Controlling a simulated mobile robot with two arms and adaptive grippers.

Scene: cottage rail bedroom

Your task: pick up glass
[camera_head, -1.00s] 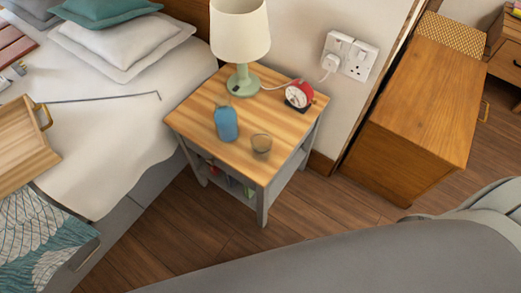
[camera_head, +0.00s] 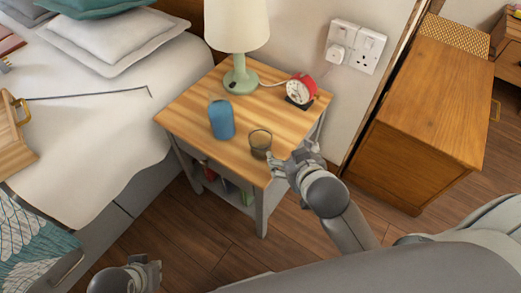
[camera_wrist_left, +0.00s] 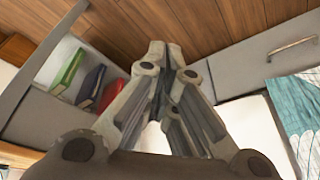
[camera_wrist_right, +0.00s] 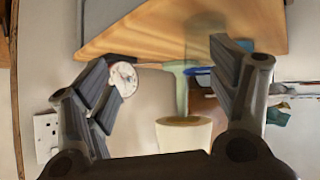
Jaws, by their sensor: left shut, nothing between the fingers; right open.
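The glass (camera_head: 260,144) is a small brownish see-through tumbler, upright near the front corner of the wooden bedside table (camera_head: 185,108). My right gripper (camera_head: 286,163) is open just right of the glass, at the table's edge, close to it but not around it. In the right wrist view my right gripper (camera_wrist_right: 165,68) has its fingers apart; a faint see-through shape near the right finger looks like the glass (camera_wrist_right: 203,42). My left gripper (camera_wrist_left: 165,58) is shut and empty, low at the bottom left of the head view (camera_head: 148,272), away from the table.
A blue can (camera_head: 221,120) stands left of the glass. A green-based lamp (camera_head: 240,78) and a red alarm clock (camera_head: 300,89) stand behind. The bed (camera_head: 110,120) is left, a wooden cabinet (camera_head: 425,100) right.

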